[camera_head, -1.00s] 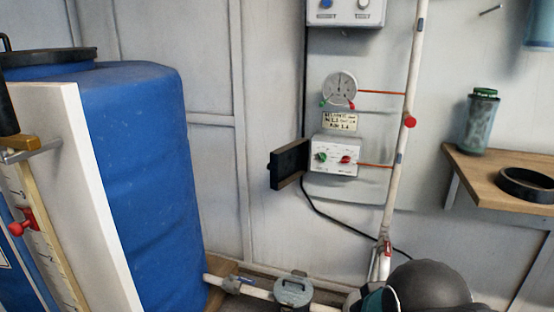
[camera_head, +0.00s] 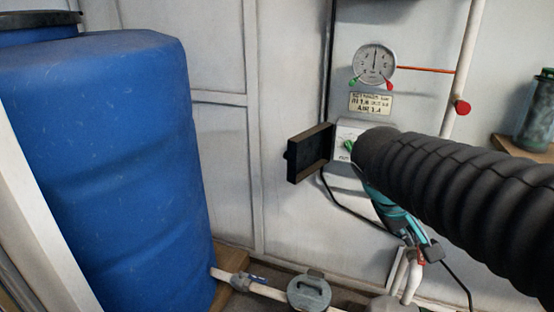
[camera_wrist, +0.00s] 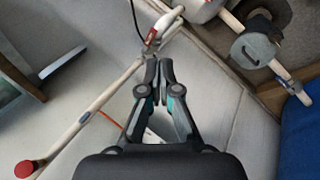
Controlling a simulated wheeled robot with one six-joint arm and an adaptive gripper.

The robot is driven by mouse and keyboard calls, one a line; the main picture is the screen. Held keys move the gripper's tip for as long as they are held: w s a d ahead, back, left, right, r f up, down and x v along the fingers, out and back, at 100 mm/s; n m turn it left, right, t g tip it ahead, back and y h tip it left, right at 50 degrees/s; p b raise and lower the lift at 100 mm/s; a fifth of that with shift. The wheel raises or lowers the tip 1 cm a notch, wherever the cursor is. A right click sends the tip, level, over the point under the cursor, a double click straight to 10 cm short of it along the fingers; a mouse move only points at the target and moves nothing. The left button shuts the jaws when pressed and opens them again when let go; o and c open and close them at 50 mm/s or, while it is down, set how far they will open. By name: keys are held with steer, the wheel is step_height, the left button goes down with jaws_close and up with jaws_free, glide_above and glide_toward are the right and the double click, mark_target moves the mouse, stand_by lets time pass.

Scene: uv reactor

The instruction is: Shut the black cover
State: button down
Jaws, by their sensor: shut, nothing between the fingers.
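The black cover (camera_head: 310,153) stands open in the head view, swung out to the left of the small white control box (camera_head: 350,130). The box shows a green knob, and my arm hides its right part. My gripper (camera_head: 430,252) is below and to the right of the box, pointing down, apart from the cover. In the wrist view my gripper (camera_wrist: 166,64) has its fingertips together with nothing between them. I cannot make out the cover in the wrist view.
A round gauge (camera_head: 375,64) and a label (camera_head: 371,103) are above the box. A white pipe (camera_head: 463,70) with a red knob runs down the wall at right. A blue barrel (camera_head: 115,170) stands at left. A black cable hangs below the box.

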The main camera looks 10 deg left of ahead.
steer(key=w+a+r+n+t+h+b, duration=0.1)
steer(key=w+a+n+t+h, duration=0.15)
steer(key=w+a, duration=0.6)
steer(key=n+t+h+b, duration=0.2)
steer(key=n+t+h, duration=0.15)
steer(key=t, duration=0.45)
glide_toward(292, 170)
steer(key=a+r, duration=0.4)
steer(key=a, duration=0.1)
steer(key=x, duration=1)
steer(key=shift+w+f, duration=0.2)
steer(key=shift+w, duration=0.05)
steer(key=shift+d+f+b, duration=0.1)
steer(key=shift+b, duration=0.2)
